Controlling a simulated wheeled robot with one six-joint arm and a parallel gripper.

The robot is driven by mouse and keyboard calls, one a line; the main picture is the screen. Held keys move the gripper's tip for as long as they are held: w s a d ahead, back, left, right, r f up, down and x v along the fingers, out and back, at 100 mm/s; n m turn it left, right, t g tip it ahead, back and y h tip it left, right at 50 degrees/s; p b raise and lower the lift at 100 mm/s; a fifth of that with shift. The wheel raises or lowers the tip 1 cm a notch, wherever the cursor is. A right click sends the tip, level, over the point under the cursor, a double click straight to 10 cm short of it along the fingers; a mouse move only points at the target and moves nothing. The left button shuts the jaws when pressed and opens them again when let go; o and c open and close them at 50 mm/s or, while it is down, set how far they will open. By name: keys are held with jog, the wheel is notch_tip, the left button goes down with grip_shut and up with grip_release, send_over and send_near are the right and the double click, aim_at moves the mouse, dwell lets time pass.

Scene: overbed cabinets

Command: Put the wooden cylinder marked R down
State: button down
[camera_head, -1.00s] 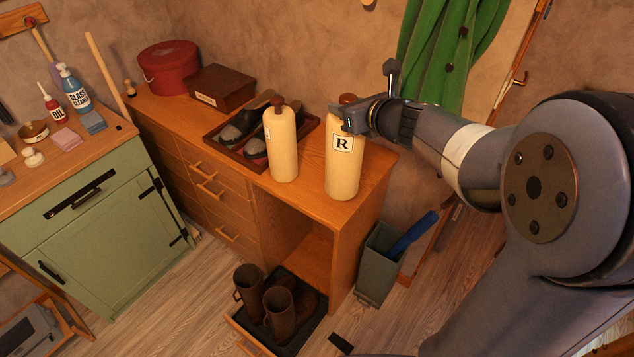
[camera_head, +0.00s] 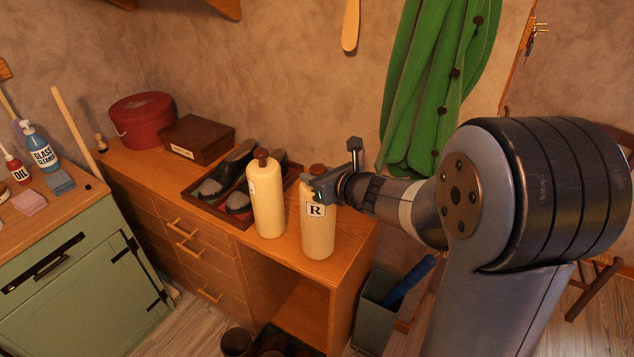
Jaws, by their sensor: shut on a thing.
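The wooden cylinder marked R (camera_head: 318,238) is pale cream with a dark knob on top and a white label. It is upright over the right end of the wooden dresser top (camera_head: 345,250), near its front edge. My gripper (camera_head: 318,190) comes from the right and is shut on its upper part, hiding some of the neck. I cannot tell whether its base touches the top. A second pale cylinder (camera_head: 267,205) with a brown knob stands just to its left, a small gap apart.
A tray of shoes (camera_head: 215,205) lies behind the second cylinder. A brown box (camera_head: 197,140) and a round red box (camera_head: 143,122) stand farther left. A grey bin (camera_head: 375,318) is on the floor at right. Green cloth (camera_head: 425,90) hangs behind my arm.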

jog(key=shift+f, duration=0.4)
jog(key=shift+f, duration=0.15)
jog(key=c, duration=1)
grip_release()
jog(key=shift+s+d+r, duration=0.1)
jog(key=shift+d+r, duration=0.05)
jog(key=shift+r, duration=0.1)
jog(key=v, duration=1.1)
jog(key=shift+s+d, duration=0.15)
jog(key=shift+s, duration=0.15)
